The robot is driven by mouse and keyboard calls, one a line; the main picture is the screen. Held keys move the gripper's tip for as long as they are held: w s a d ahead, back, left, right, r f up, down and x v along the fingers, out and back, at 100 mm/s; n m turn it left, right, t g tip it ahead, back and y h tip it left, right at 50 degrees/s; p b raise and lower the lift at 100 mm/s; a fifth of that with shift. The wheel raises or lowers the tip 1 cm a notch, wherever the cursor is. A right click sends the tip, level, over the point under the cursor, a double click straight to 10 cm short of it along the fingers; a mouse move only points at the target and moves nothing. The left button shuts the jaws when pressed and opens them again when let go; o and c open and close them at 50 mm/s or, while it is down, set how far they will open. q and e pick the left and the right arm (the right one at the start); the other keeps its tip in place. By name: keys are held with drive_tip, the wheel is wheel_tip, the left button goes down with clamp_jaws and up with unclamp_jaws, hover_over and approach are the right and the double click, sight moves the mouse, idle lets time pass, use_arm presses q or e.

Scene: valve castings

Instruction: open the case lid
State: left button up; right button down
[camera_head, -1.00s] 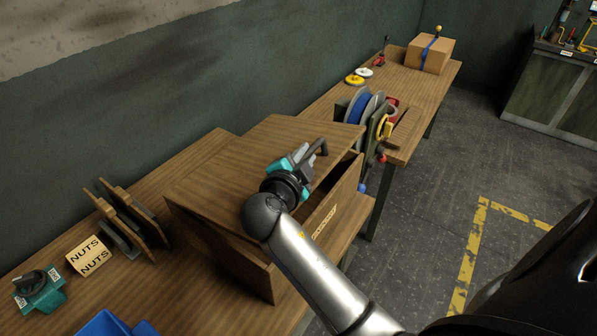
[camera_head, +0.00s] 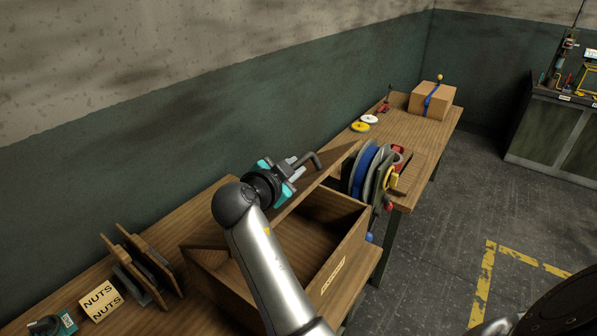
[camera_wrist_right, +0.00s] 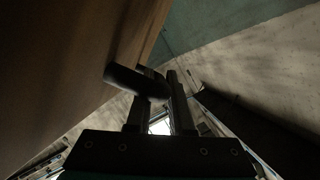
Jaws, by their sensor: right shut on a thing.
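The wooden case (camera_head: 345,262) stands on the workbench with its lid (camera_head: 305,192) tilted up at a steep angle, so the inside shows. A dark bar handle (camera_head: 312,160) sticks out from the lid. My right gripper (camera_head: 301,168) is shut on the handle at the lid's raised edge. In the right wrist view the handle (camera_wrist_right: 135,82) lies between the fingers of my right gripper (camera_wrist_right: 160,98), with the lid's wooden face (camera_wrist_right: 60,70) at the left. My arm hides part of the case's front and interior. My left gripper is not in view.
Cable reels (camera_head: 365,170) stand close to the case's right side. A cardboard box (camera_head: 432,101) sits at the far end. The wall (camera_head: 200,140) runs behind the bench.

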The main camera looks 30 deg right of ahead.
drive_tip(key=shift+w+a, duration=0.1)
drive_tip(key=c, duration=0.8)
unclamp_jaws()
